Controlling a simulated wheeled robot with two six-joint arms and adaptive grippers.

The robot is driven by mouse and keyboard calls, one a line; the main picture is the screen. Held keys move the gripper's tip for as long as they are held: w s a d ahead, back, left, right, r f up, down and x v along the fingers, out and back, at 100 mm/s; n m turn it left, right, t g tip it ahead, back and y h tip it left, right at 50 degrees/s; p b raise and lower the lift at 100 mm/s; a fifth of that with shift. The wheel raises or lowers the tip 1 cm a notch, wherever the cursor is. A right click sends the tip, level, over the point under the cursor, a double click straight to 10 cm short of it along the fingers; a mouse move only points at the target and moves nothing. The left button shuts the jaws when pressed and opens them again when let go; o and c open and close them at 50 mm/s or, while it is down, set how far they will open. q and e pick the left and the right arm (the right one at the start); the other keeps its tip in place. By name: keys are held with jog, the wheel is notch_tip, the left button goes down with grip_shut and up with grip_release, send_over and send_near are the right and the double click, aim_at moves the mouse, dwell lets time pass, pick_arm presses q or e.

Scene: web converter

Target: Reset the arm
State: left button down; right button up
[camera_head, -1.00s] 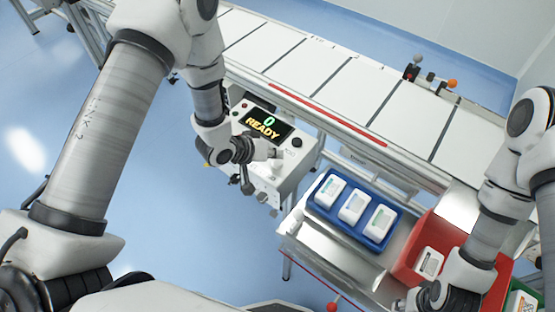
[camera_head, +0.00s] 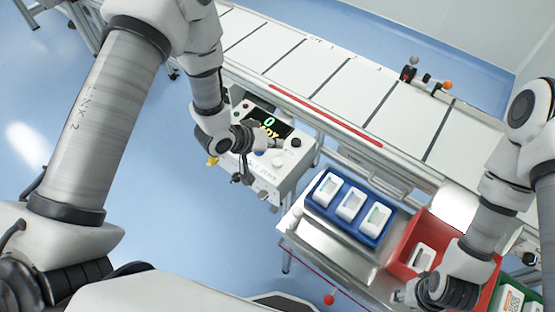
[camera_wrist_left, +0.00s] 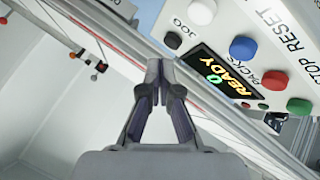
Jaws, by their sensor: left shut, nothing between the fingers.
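My left gripper (camera_head: 272,142) is over the control box (camera_head: 285,185) in the head view, covering part of its lit display (camera_head: 268,123). In the left wrist view my left gripper (camera_wrist_left: 158,78) has its fingers together, with nothing between them. The control box (camera_wrist_left: 275,25) is upper right there, apart from the fingertips in the picture. Its display (camera_wrist_left: 225,76) reads "0 READY". Beside the display are a blue button (camera_wrist_left: 242,48), a red button (camera_wrist_left: 275,80) and a green button (camera_wrist_left: 299,107). My right gripper (camera_head: 402,297) is low at the right, its fingers unclear.
A white segmented conveyor (camera_head: 340,80) runs behind the box. A blue tray (camera_head: 374,240) with three white packs stands right of it on a metal table (camera_head: 325,245). A red bin (camera_head: 397,262) and a green bin (camera_head: 535,293) are further right. The floor at left is open.

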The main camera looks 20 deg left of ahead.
dwell(0.3)
notch_tip(320, 180, down, 2)
jog(key=shift+f+b, duration=0.25)
jog(key=shift+b, duration=1)
jog(key=shift+f+b, duration=0.85)
pick_arm(q)
jog(key=s+a+f+g+y, duration=0.2)
jog(key=s+f, duration=0.3)
jog(key=s, duration=0.4)
jog(key=s+a+f+g+y, duration=0.1)
jog(key=s+a+f, duration=0.3)
jog(key=s, duration=0.5)
jog(key=s+a+f+m+g+y, duration=0.1)
jog(key=s+a+f+g+y, duration=0.1)
jog(key=s+f, duration=0.4)
jog(key=s+a+g, duration=0.1)
jog(key=s+g, duration=0.1)
jog(key=shift+s+a+f+y, duration=0.15)
jog(key=shift+s+f+y, duration=0.15)
jog(key=shift+s, duration=0.1)
pick_arm(e)
jog(key=shift+f, duration=0.2)
